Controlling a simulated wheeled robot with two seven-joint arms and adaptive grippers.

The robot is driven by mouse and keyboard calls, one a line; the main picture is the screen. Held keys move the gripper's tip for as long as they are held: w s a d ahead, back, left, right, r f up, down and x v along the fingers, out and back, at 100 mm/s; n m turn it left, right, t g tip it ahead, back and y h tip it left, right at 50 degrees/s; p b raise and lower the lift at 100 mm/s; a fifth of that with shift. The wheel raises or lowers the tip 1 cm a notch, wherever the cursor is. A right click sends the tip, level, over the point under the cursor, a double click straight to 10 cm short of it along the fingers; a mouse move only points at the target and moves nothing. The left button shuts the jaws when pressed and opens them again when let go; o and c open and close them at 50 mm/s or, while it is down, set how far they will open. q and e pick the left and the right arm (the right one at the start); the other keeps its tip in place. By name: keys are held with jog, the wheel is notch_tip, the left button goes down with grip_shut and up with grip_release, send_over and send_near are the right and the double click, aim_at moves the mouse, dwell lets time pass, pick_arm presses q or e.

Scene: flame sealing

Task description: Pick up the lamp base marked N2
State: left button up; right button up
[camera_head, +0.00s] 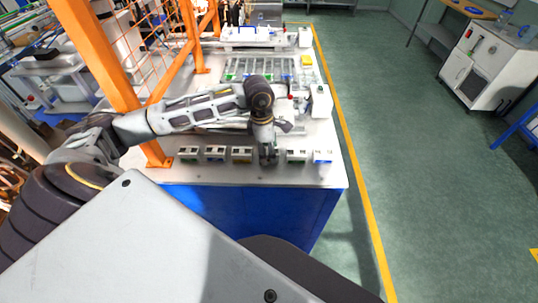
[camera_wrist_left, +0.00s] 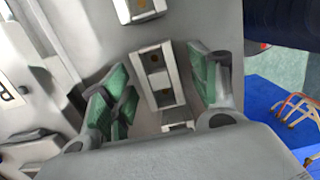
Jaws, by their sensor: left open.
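No N2 marking is readable. My right gripper is not in view.
Another base (camera_wrist_left: 138,10) is at the top of the left wrist view. The white tabletop (camera_head: 225,176) ends just in front of the row. An orange frame post (camera_head: 100,55) stands at the left, and a rack (camera_head: 250,68) lies farther back.

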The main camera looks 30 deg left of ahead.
pick_arm(q)
jog(key=c, duration=1.1)
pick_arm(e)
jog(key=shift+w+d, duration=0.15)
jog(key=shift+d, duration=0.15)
pick_arm(q)
jog(key=shift+r, duration=0.1)
